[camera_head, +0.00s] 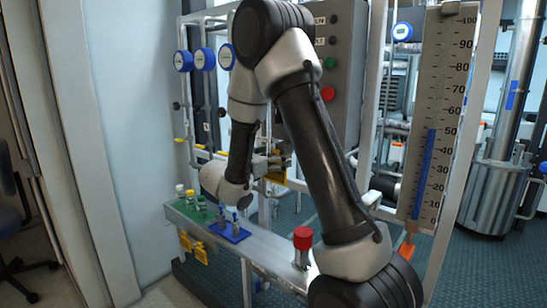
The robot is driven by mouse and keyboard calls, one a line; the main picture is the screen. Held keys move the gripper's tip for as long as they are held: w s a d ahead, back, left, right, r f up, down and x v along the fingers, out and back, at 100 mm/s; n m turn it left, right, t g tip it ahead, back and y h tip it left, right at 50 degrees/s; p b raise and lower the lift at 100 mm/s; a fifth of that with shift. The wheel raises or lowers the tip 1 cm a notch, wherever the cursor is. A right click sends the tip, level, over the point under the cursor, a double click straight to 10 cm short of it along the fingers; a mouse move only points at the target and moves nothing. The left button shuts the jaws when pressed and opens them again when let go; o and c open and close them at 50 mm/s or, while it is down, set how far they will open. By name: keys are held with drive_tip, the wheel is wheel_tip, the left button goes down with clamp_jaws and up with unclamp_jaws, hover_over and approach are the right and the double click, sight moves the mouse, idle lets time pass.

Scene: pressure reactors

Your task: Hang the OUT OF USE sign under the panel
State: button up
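The grey panel (347,60) with a green and a red button stands at the upper middle, partly hidden behind my arm. My gripper (284,161) is below the panel's left part, pointing right; it is small and its fingers are hard to make out. A yellow piece (275,178) shows just under the gripper, partly hidden by my arm. I cannot tell whether the gripper holds it. Two yellow tags, a left one (185,241) and a right one (201,255), hang from the front edge of the shelf. No OUT OF USE lettering is readable.
A narrow metal shelf (268,255) carries small vials in a green rack (192,210), a blue tray (230,232) and a red-capped item (302,238). Blue gauges (204,59) and pipes stand behind. A tall scale board (437,120) is at right.

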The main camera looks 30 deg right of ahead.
idle(0.4)
drive_tip(key=o, duration=0.8)
drive_tip(key=v, duration=1.2)
drive_tip(key=s+d+f+m+g+y, duration=0.2)
drive_tip(key=s+f+m+g+y, duration=0.15)
drive_tip(key=s+m, duration=0.35)
drive_tip(key=s+d+f+m+g+y, duration=0.25)
drive_tip(key=s+m+g+y, duration=0.25)
drive_tip(key=s, duration=0.4)
drive_tip(key=s+a+r+m+t+y, duration=0.2)
drive_tip(key=s+r+m+t+y, duration=0.4)
drive_tip(key=s+r+m+y, duration=0.2)
drive_tip(key=s+r+m, duration=0.1)
drive_tip(key=s+m, duration=0.1)
drive_tip(key=s, duration=0.1)
drive_tip(key=shift+t, duration=0.35)
